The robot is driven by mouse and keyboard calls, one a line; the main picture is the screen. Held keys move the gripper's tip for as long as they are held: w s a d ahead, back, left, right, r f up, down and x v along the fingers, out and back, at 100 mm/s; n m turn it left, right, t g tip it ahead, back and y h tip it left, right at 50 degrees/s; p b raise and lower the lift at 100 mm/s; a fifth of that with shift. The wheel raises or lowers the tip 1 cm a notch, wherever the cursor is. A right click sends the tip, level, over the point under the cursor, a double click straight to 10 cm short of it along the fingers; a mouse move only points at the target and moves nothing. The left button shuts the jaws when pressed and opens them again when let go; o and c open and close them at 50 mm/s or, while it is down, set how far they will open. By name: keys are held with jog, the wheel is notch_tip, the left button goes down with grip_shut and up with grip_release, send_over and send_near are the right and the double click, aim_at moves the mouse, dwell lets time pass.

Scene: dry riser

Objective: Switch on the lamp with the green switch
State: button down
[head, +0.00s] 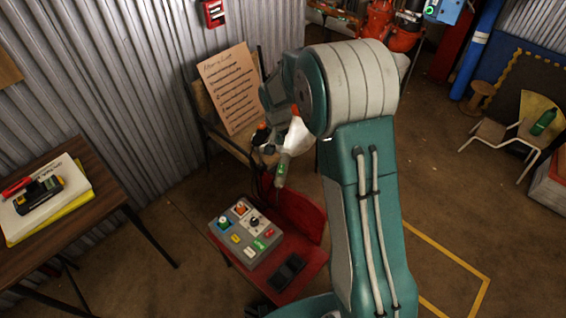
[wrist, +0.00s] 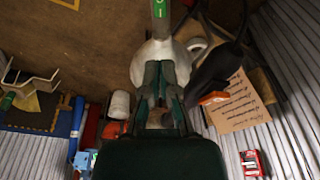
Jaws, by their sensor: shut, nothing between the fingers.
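A white rounded part (head: 297,136) that looks like a lamp head shows just below my wrist in the head view. It also shows directly ahead of my fingers in the wrist view (wrist: 152,52). A grey stem (head: 283,167) with a green switch-like mark runs down from it. The stem is at the top edge of the wrist view (wrist: 160,10), with green marks. My gripper (wrist: 161,74) is shut and empty, its fingers overlapping the white part in view. I cannot tell whether they touch. In the head view my arm hides the fingers. I cannot tell if the lamp is lit.
A grey control box (head: 231,240) with coloured buttons and knobs sits on a red stand (head: 297,285) below my gripper. A handwritten sheet (head: 229,88) leans behind. A black tool-like thing with an orange tip (wrist: 214,98) is close right of my fingers. A wooden table (head: 95,200) stands left.

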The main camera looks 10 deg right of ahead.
jog(key=shift+w+f, duration=0.2)
jog(key=shift+f, duration=0.25)
send_near(282, 166)
jog(key=f, duration=0.2)
jog(key=w+f, duration=0.1)
jog(key=f, duration=0.4)
jog(key=shift+w+d+f, duration=0.15)
jog(key=shift+f, duration=0.25)
